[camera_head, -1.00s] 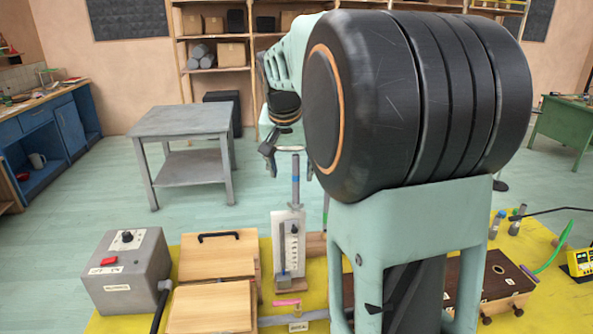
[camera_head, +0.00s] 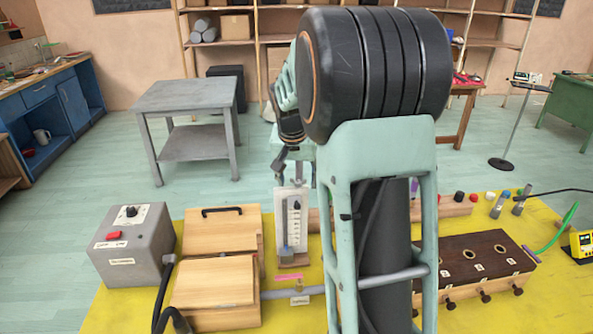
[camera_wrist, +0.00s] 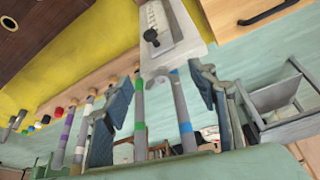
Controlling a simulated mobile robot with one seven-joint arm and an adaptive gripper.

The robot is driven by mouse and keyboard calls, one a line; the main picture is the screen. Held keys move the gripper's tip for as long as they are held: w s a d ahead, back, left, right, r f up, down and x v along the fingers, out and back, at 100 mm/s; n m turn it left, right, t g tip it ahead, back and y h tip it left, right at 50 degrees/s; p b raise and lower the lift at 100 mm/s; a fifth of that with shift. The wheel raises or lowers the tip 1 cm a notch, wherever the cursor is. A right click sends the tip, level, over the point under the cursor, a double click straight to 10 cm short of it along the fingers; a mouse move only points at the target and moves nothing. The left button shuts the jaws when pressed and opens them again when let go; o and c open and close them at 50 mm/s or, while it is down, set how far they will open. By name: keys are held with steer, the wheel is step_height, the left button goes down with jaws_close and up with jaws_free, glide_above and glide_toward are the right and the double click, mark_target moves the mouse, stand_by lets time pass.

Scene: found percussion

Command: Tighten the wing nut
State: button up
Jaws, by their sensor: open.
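I cannot tell whether this is the wing nut; no clear wings show. My gripper (camera_head: 296,174) is over the panel's top, its jaws apart. In the wrist view my gripper (camera_wrist: 163,82) is open, with a grey blue-banded rod (camera_wrist: 182,105) and a green-banded rod (camera_wrist: 140,105) appearing between its fingers. Whether either finger touches a rod is unclear.
A grey switch box (camera_head: 130,245) and two light wooden boxes (camera_head: 222,222) stand left of the panel. A dark wooden box with holes (camera_head: 470,262) is at right. Several coloured-top rods stand behind it. The yellow mat (camera_head: 125,310) is bare at front left.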

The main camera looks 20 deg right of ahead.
steer(key=shift+f, duration=0.15)
steer(key=c, duration=1.2)
steer(key=m, duration=0.2)
steer(key=m+h, duration=0.1)
steer(key=shift+w+a+g, duration=0.2)
steer(key=shift+w+g, duration=0.05)
steer(key=shift+g, duration=0.05)
steer(key=shift+m, duration=0.5)
steer(key=m, duration=0.1)
steer(key=m+g, duration=0.1)
steer(key=shift+w+a+m+h, duration=0.15)
steer(key=shift+w+m+h, duration=0.15)
steer(key=shift+h, duration=0.1)
steer(key=shift+m+g+p, duration=0.35)
steer(key=shift+m+g, duration=0.05)
steer(key=shift+m, duration=0.3)
